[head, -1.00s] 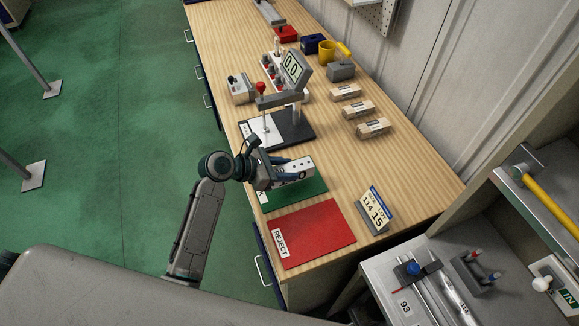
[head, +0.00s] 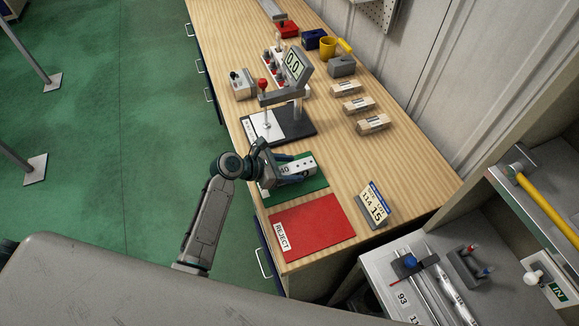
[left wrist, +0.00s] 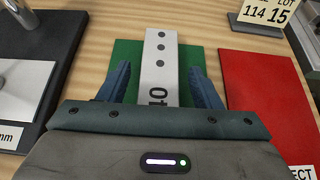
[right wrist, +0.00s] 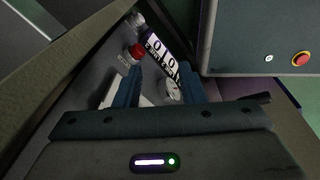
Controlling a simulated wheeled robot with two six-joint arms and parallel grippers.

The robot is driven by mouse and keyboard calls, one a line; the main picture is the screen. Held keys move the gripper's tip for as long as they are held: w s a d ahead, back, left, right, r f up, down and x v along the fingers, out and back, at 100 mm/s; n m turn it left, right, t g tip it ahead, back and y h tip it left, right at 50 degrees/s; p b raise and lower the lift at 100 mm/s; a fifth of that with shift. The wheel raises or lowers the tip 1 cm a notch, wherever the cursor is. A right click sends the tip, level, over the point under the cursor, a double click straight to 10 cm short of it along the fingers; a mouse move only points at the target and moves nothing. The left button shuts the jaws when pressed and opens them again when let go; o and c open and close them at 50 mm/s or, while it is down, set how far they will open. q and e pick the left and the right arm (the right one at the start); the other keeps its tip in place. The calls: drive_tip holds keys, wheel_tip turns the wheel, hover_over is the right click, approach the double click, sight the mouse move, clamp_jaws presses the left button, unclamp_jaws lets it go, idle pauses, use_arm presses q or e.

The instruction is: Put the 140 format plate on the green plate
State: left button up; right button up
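The 140 format plate (head: 303,166) is a pale bar with dark holes and a partly hidden number. It appears to lie on the green plate (head: 312,188), seen from above. In the left wrist view the format plate (left wrist: 161,65) lies lengthwise over the green plate (left wrist: 127,52), its far end reaching slightly past the green edge. My left gripper (head: 287,175) is open around the format plate; its fingers (left wrist: 161,85) stand either side with green showing in the gaps. My right gripper (right wrist: 160,88) is open, away from the bench, facing a grey unit with number dials.
A red REJECT plate (head: 312,229) lies beside the green plate, with a lot sign (head: 376,206) to its right. A gauge stand (head: 283,122) stands behind the green plate. Several wooden blocks (head: 373,124) lie at the bench's right side.

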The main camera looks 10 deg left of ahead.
use_arm(q)
drive_tip(key=shift+a+r, duration=0.1)
drive_tip(key=shift+a, duration=0.05)
drive_tip(key=b+v, duration=0.2)
drive_tip(key=v, duration=0.8)
drive_tip(key=shift+s+a+b, duration=0.1)
drive_tip(key=shift+b, duration=0.3)
drive_tip(key=shift+v, duration=0.8)
drive_tip(key=shift+r, duration=0.1)
